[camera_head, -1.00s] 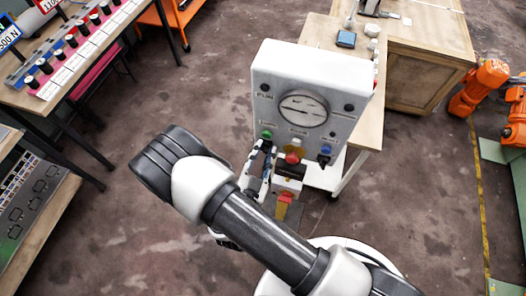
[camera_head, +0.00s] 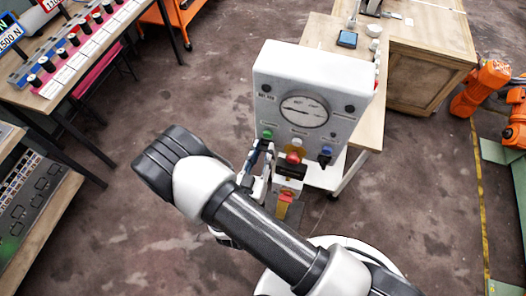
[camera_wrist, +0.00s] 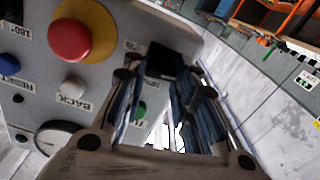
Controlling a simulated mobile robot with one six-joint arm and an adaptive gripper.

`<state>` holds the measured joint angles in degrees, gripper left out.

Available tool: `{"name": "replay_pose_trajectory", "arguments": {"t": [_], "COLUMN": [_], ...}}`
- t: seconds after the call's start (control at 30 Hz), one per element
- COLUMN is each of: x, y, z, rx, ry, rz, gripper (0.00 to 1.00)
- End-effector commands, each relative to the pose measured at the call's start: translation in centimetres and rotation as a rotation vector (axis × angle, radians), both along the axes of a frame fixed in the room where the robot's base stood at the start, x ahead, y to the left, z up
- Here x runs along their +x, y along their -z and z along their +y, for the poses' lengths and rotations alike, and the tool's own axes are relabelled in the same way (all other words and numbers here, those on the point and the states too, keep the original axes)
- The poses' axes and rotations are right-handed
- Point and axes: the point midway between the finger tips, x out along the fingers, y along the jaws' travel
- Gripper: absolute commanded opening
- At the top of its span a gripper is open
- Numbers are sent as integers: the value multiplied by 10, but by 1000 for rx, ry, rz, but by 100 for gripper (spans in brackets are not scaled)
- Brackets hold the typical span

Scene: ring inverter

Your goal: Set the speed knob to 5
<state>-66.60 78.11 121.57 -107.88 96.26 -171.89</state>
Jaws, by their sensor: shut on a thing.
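The white control box (camera_head: 345,78) with a round gauge (camera_head: 304,110) stands in front of me. My gripper (camera_head: 263,150) is at its lower left front, beneath the green button (camera_head: 266,134). In the wrist view my gripper (camera_wrist: 160,80) is shut on a black knob (camera_wrist: 168,60), which I take for the speed knob. Its fingers hide the knob's sides, and I cannot read its setting. The green button (camera_wrist: 140,110) shows between the fingers. The gauge (camera_wrist: 55,139) is at the lower left of that view.
A red mushroom button (camera_wrist: 80,38) on yellow, a white button (camera_wrist: 73,82) labelled BACK and a blue button (camera_wrist: 8,62) labelled RESET sit near my fingers. A wooden bench (camera_head: 415,50) stands behind right, another table (camera_head: 95,75) at far left. The floor between is clear.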

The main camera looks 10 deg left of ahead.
Motion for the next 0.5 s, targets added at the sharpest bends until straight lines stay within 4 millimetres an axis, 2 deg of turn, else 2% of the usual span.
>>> {"name": "replay_pose_trajectory", "arguments": {"t": [0.37, 0.4, 0.5], "x": [0, 0, 0], "y": [0, 0, 0], "z": [0, 0, 0], "rx": [-7, -7, -6], "ry": [0, 0, 0], "rz": [1, 1, 0], "gripper": [2, 27, 33]}}
